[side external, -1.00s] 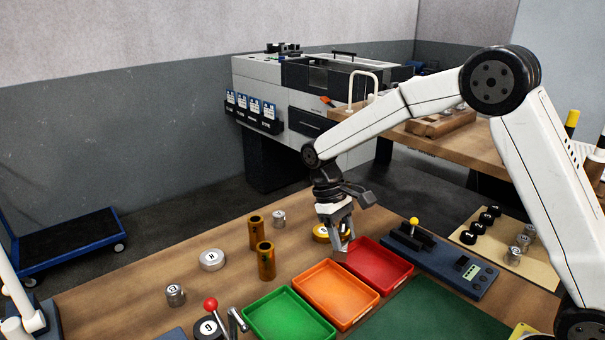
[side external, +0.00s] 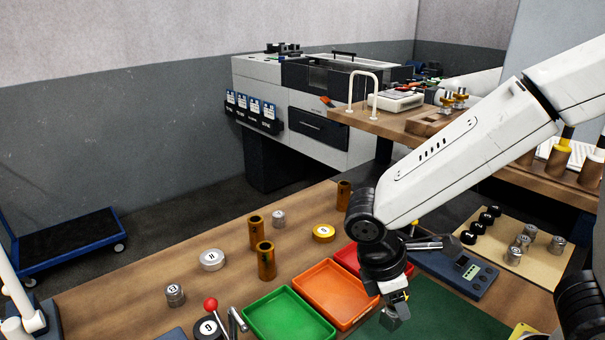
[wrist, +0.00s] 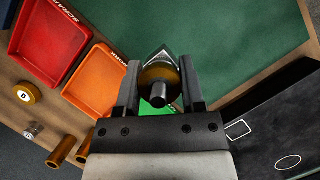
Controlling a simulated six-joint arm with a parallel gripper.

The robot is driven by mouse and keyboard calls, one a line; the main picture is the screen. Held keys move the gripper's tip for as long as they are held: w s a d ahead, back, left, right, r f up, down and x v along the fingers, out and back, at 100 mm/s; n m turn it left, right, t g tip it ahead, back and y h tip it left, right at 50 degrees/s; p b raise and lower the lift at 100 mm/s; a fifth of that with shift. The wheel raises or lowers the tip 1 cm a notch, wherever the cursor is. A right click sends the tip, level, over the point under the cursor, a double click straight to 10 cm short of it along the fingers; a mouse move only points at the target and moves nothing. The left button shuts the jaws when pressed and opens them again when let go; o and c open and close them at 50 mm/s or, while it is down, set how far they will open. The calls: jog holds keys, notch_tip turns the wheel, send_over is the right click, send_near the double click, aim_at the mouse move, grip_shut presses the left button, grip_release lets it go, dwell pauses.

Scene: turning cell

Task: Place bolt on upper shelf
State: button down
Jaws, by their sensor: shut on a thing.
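My gripper (side external: 396,304) is low over the front of the bench, beside the orange tray. In the wrist view, my gripper (wrist: 160,68) is shut on the bolt (wrist: 158,92), with one finger on each side. The bolt has a brass-coloured round part, a grey stub towards the camera and a grey angular part beyond. In the side view the fingers partly hide the bolt (side external: 389,321), and its grey part hangs below them. The upper shelf (side external: 375,121) is the raised wooden board at the back right. Similar brass-and-grey pieces (side external: 453,98) stand on it.
Green (side external: 290,318), orange (side external: 338,293) and red (side external: 346,257) trays line the bench next to a green mat (side external: 450,311). Brass tubes (side external: 266,262) stand on the left. A control box (side external: 474,272) lies right. A white rail (side external: 351,88) and wooden block (side external: 430,123) stand on the shelf.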

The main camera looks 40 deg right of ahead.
aim_at(397, 328)
jog(key=shift+s+n, duration=0.3)
jog(key=shift+s, duration=0.3)
jog(key=shift+f, duration=0.15)
jog(key=shift+f, duration=2.15)
jog(key=shift+f, duration=1.75)
jog(key=shift+f, duration=0.2)
jog(key=shift+c, duration=1)
grip_release()
jog(key=shift+r, duration=0.2)
